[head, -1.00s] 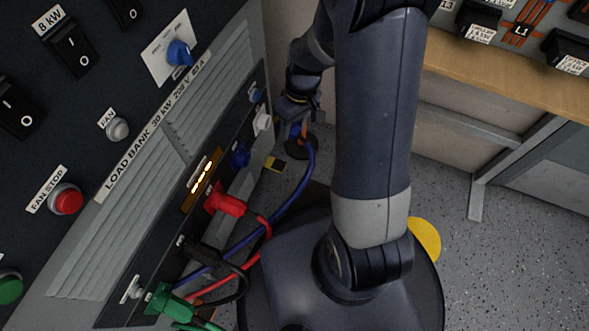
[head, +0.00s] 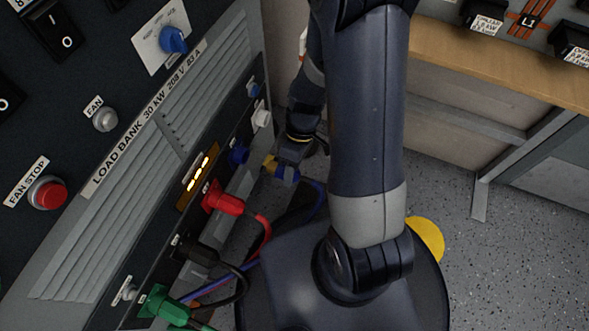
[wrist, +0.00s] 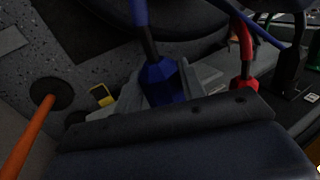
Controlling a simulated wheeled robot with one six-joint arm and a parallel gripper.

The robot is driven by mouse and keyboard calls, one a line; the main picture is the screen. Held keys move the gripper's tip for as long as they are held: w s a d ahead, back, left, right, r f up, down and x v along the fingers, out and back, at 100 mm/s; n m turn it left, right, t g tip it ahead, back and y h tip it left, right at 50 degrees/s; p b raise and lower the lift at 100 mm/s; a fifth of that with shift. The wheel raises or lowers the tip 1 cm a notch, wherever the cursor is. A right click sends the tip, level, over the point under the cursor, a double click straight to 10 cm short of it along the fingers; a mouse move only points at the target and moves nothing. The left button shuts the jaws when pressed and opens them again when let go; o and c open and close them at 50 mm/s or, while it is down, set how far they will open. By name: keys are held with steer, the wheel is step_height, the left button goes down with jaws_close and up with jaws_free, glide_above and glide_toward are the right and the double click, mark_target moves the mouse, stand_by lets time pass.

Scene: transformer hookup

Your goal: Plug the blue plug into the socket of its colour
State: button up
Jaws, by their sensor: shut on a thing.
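The blue plug (wrist: 162,82) is held between the jaws of my gripper (wrist: 165,98) in the wrist view, with its cable (wrist: 140,14) rising from its back. In the head view my gripper (head: 288,164) hangs just right of the load bank's lower strip, with a bit of the blue plug (head: 291,177) showing below it. A blue socket (head: 238,154) is on the strip, left of my gripper and above the red plug (head: 226,202). The held plug is apart from the socket. The plug's front end is hidden by the gripper in the wrist view.
The red plug, a black plug (head: 198,250) and a green plug (head: 166,305) sit lower on the strip, their cables hanging in front. A white socket (head: 261,116) is above the blue one. A wooden bench (head: 480,75) stands at the right. A yellow object (head: 269,164) shows beside my gripper.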

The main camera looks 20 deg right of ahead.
steer(key=shift+w+a, duration=0.85)
steer(key=shift+a, duration=0.25)
steer(key=shift+w+a, duration=0.85)
steer(key=shift+a, duration=0.2)
steer(key=shift+w+a, duration=1.05)
steer(key=shift+a, duration=0.25)
steer(key=o, duration=1)
steer(key=shift+o, duration=0.4)
steer(key=shift+o, duration=0.7)
steer(key=shift+r, duration=0.1)
steer(key=p, duration=0.5)
glide_toward(272, 162)
steer(key=a+f, duration=0.1)
steer(key=w+a+f, duration=0.1)
steer(key=a+f, duration=0.1)
steer(key=shift+a, duration=0.15)
